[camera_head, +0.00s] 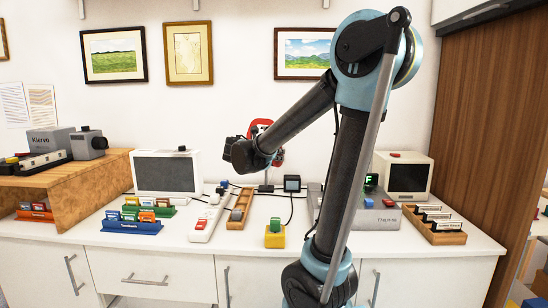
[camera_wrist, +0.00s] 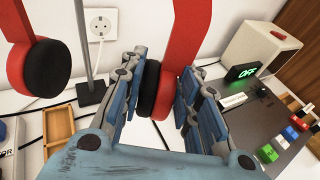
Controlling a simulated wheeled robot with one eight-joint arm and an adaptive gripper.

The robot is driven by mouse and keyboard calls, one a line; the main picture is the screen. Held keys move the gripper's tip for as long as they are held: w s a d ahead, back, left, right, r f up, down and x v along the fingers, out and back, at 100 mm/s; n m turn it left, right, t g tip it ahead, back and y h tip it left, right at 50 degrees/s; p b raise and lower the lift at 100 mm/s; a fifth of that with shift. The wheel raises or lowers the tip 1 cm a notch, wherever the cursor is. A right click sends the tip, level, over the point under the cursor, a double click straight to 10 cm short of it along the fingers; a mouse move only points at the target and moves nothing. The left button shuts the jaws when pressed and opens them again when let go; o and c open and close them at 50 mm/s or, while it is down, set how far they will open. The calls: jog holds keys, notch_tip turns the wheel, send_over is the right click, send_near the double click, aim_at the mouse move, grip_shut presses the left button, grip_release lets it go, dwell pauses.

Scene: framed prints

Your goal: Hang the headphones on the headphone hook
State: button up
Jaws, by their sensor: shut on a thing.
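The headphones are red with black ear pads. In the wrist view the red band (camera_wrist: 190,30) runs up out of the picture, with one ear cup (camera_wrist: 40,66) hanging free at left. My gripper (camera_wrist: 160,85) is shut on the other ear cup, its blue fingers on either side. In the head view a red part of the headphones (camera_head: 261,126) shows behind my arm. A grey upright post (camera_wrist: 82,40) on a black base (camera_wrist: 95,98) stands between the two cups in the wrist view. Its top is out of view, so I cannot tell whether the band touches a hook.
A white power strip (camera_head: 206,220), a wooden tray (camera_head: 239,210) and a yellow block (camera_head: 274,238) stand on the white counter. A grey device with coloured buttons (camera_wrist: 262,125) is at right. A wall socket (camera_wrist: 99,27) and cables are behind the post.

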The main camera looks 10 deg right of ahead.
jog(key=shift+w, duration=0.15)
jog(key=w+d+f, duration=0.2)
jog(key=w+f, duration=0.1)
jog(key=w, duration=0.8)
jog(key=shift+w+f, duration=0.15)
dwell(1.8)
jog(key=shift+d, duration=0.1)
dwell(0.4)
jog(key=o, duration=1.3)
jog(key=shift+c, duration=0.2)
